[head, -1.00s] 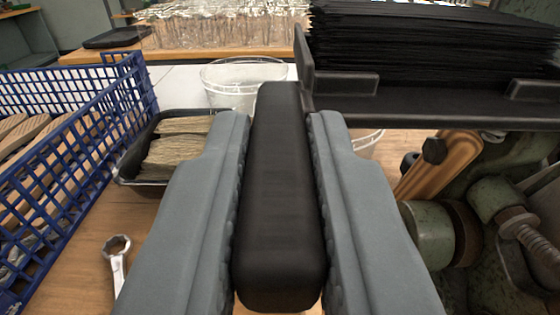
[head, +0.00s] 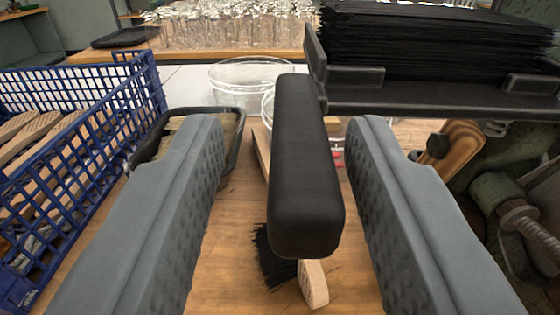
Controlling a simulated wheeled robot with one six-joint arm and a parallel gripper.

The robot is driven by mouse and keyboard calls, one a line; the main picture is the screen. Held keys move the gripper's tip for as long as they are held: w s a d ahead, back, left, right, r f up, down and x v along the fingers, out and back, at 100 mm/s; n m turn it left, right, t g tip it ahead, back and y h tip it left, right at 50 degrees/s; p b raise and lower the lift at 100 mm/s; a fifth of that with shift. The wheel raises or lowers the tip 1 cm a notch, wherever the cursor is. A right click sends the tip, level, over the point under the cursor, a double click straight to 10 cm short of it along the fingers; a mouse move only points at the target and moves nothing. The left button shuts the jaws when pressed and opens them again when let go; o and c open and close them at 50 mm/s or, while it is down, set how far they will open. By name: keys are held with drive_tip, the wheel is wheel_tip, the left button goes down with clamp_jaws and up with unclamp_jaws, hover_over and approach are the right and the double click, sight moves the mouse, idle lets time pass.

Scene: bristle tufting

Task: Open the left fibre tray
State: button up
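A black, rounded bar like a handle (head: 305,170) stands between the fingers of my gripper (head: 285,180). My gripper is open, with a gap on each side of the bar. The bar's far end is close to the left corner of a black tray (head: 420,98) holding a stack of black fibres (head: 430,45) at the upper right. I cannot tell how the bar joins that tray. A smaller dark tray (head: 238,145) with beige fibres lies on the table at the left, partly hidden by my left finger.
A blue basket (head: 85,165) with wooden pieces stands at the left. A wooden brush with black bristles (head: 275,262) lies below the bar. Clear tubs (head: 250,75) stand behind. A green machine (head: 505,200) fills the right. Glassware (head: 230,25) lines the back.

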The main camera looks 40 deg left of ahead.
drive_tip(key=v, duration=1.6)
drive_tip(key=s+d+r+m+t+h, duration=0.3)
drive_tip(key=s+r+m+t+h, duration=0.2)
drive_tip(key=r+h, duration=0.45)
drive_tip(key=s+a+m+g+h, duration=0.1)
drive_tip(key=s+m+g, duration=0.1)
drive_tip(key=s, duration=0.8)
drive_tip(key=shift+a, duration=0.25)
drive_tip(key=shift+r, duration=0.15)
